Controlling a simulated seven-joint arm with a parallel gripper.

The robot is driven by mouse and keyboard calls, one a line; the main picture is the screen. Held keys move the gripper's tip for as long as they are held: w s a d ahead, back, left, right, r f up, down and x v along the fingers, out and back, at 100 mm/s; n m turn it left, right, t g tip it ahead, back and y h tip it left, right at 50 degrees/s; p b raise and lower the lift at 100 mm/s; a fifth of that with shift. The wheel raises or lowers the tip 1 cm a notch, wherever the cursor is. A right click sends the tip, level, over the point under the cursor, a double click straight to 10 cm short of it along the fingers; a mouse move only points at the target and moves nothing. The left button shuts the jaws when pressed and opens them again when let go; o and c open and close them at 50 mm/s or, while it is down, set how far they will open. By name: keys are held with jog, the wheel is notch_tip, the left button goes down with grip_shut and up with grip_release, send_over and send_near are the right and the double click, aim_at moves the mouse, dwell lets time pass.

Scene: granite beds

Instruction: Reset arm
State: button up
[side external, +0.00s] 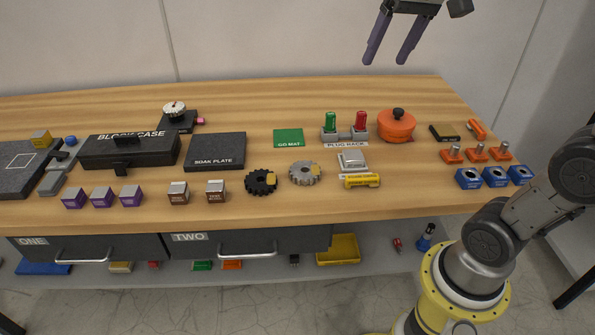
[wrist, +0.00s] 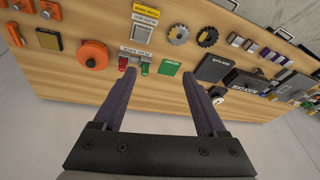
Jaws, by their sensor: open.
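My gripper (side external: 392,40) hangs high above the back edge of the bench at the top right of the side view. Its two purple-grey fingers are apart and nothing is between them. In the wrist view the open fingers of my gripper (wrist: 172,82) point over the bench top, far from every object. The wooden bench (side external: 400,208) lies below, and it also fills much of the wrist view (wrist: 105,88). My arm base stands at the front right of the bench.
A black block case (side external: 130,151), soak plate (side external: 215,152), green mat (side external: 288,138), plug rack (side external: 344,137), orange pot (side external: 397,126), gears (side external: 305,172) and blue blocks (side external: 495,177) are on the bench. Drawers (side external: 250,243) sit below. The air around my gripper is clear.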

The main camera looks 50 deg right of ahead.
jog(key=s+a+f+n+t, duration=0.1)
jog(key=s+a+f+n, duration=0.5)
jog(key=s+f, duration=0.5)
jog(key=shift+s+a+f+t+y, duration=0.3)
jog(key=shift+a+f+t+y, duration=0.1)
jog(key=shift+f, duration=0.55)
